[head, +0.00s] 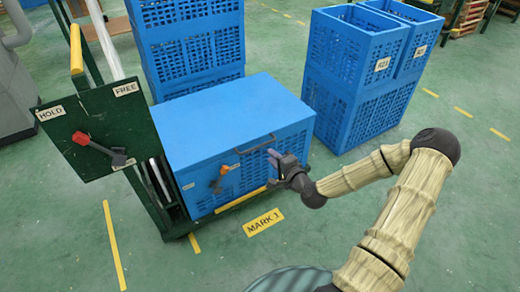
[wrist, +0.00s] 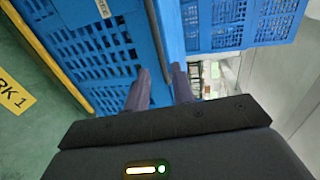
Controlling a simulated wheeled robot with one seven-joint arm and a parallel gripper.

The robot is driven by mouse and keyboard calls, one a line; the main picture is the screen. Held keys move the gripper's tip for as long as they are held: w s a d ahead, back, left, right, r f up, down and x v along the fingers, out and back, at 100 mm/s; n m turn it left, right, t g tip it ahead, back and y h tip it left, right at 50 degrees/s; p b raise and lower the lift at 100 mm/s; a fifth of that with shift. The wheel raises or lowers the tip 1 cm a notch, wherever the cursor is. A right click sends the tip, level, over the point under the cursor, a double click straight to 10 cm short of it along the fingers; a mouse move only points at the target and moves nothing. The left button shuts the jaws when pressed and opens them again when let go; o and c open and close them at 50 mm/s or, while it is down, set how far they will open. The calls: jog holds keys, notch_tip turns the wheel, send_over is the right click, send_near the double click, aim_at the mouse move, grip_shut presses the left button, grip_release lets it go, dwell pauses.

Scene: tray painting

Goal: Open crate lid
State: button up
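The blue crate (head: 225,130) stands on a green cart, its flat lid (head: 225,110) down. A dark bar handle (head: 255,146) runs along the lid's front edge. An orange latch (head: 223,170) sits on the crate's front. My gripper (head: 273,156) is at the right end of the handle, close to the front edge. In the wrist view its two purple fingers (wrist: 161,88) are spread apart, with the blue crate's edge behind the gap. I see nothing clamped between them.
A green panel (head: 90,130) with HOLD and FREE labels and a red-ended lever (head: 95,146) stands left of the crate. Blue crates are stacked behind (head: 190,45) and at the right (head: 350,90). A yellow MARK 1 label (head: 263,222) lies on the open green floor in front.

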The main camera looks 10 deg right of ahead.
aim_at(260, 146)
jog(key=b+x, duration=0.3)
jog(key=x, duration=0.6)
grip_shut()
